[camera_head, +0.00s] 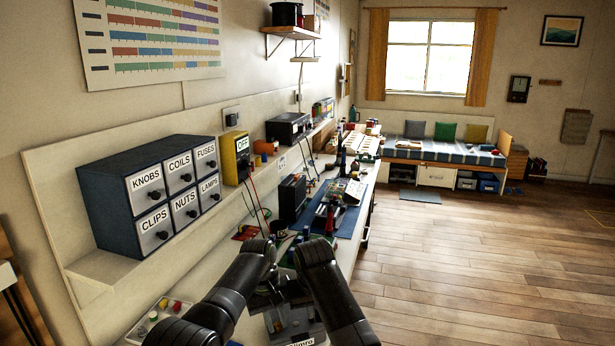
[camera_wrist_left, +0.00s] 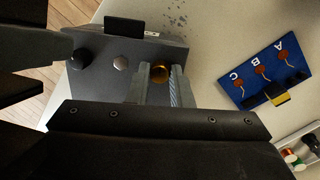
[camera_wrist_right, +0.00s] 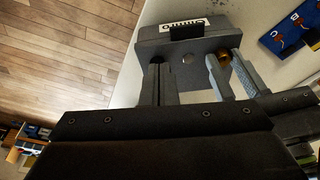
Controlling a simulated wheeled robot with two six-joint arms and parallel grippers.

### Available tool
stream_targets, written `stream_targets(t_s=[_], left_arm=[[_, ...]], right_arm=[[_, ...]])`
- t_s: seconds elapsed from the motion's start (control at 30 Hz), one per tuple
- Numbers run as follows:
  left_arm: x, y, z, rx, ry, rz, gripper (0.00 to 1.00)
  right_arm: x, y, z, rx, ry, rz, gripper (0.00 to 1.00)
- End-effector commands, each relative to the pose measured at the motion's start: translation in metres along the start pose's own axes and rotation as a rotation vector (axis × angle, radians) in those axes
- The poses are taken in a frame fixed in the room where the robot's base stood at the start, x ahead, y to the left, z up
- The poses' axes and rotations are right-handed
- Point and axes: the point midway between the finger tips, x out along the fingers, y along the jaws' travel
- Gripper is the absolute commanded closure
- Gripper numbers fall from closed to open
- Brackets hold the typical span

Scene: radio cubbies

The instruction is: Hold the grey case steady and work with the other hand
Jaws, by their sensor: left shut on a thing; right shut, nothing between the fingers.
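The grey case (camera_head: 284,322) lies on the bench low in the head view, partly hidden by my arms. It has a black tab (camera_wrist_right: 186,33), a white label (camera_wrist_right: 184,23) that I cannot read surely, a silver disc (camera_wrist_left: 120,63), a black knob (camera_wrist_left: 77,60) and a brass knob (camera_wrist_left: 160,73). My left gripper (camera_wrist_left: 160,78) has its fingers on both sides of the brass knob and is shut on it. My right gripper (camera_wrist_right: 159,75) is shut and empty at the case's left part in the right wrist view. Whether it touches the case is unclear.
A blue board (camera_wrist_left: 265,72) marked A, B, C lies beside the case. A tray of small coloured parts (camera_head: 165,312) is at the lower left. A labelled drawer cabinet (camera_head: 150,190) and a yellow box marked OFF (camera_head: 236,158) stand along the wall. Tools clutter the bench farther back.

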Motion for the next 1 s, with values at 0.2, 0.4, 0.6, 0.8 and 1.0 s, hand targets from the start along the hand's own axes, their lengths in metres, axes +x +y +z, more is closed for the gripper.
stream_targets(t_s=[0.2,0.4,0.6,0.8,1.0], left_arm=[[0.006,-0.002,0.002,-0.003,-0.01,-0.003,1.0],[0.006,-0.002,0.002,-0.004,-0.01,-0.003,1.0],[0.005,-0.003,0.002,-0.004,-0.009,-0.003,1.0],[0.005,-0.003,0.002,-0.004,-0.009,-0.004,1.0],[0.005,-0.003,0.002,-0.004,-0.008,-0.004,1.0]], right_arm=[[-0.022,0.001,-0.006,0.0,0.001,0.001,1.0],[-0.025,0.001,-0.006,0.0,-0.001,0.001,1.0],[-0.028,0.003,-0.008,0.001,0.001,0.003,1.0],[-0.032,0.009,-0.008,0.0,-0.001,0.007,1.0],[-0.013,0.009,-0.003,-0.001,-0.002,0.007,1.0]])
